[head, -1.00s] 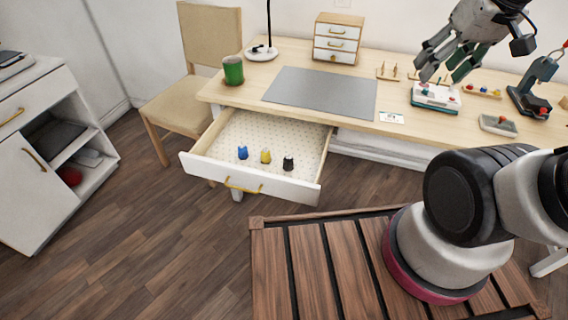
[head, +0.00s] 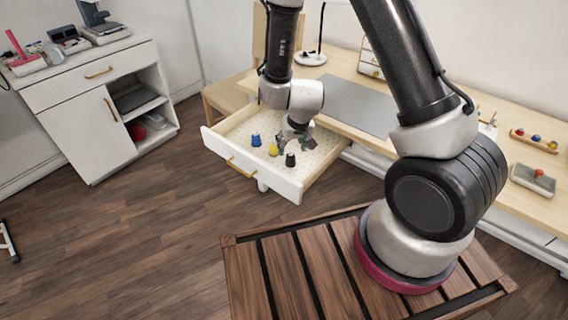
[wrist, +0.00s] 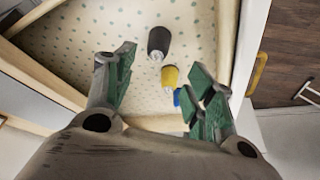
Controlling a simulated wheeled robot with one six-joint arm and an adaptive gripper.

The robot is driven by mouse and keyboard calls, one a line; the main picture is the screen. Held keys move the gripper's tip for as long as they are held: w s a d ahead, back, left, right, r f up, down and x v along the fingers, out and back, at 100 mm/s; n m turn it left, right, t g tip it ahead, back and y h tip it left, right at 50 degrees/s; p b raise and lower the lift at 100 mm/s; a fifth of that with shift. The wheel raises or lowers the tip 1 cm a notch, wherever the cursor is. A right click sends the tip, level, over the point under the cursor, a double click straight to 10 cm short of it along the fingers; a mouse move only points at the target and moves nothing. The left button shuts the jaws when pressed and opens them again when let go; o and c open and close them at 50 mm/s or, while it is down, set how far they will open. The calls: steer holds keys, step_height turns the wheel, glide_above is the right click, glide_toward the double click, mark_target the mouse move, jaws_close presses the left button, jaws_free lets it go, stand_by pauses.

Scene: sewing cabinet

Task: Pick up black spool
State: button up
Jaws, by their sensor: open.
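My gripper (head: 302,142) is low over the drawer, just behind the spools. In the wrist view, my gripper (wrist: 160,92) is open with its green-padded fingers wide apart. The black spool (wrist: 158,40) shows ahead of the fingers. The yellow spool (wrist: 169,76) is between the fingertips, and the blue spool (wrist: 177,97) is partly hidden by the right finger.
The wooden desk (head: 345,124) is behind, with a grey mat (head: 358,103). A small tray (head: 533,180) lies on the desk at right. A white cabinet (head: 90,130) is at left, with bare floor before it.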

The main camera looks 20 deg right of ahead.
mark_target(291, 154)
steer(key=x, duration=0.3)
steer(key=shift+s, duration=0.1)
steer(key=x, duration=0.5)
steer(key=shift+d+f, duration=0.1)
steer(key=shift+d, duration=0.2)
steer(key=c, duration=0.8)
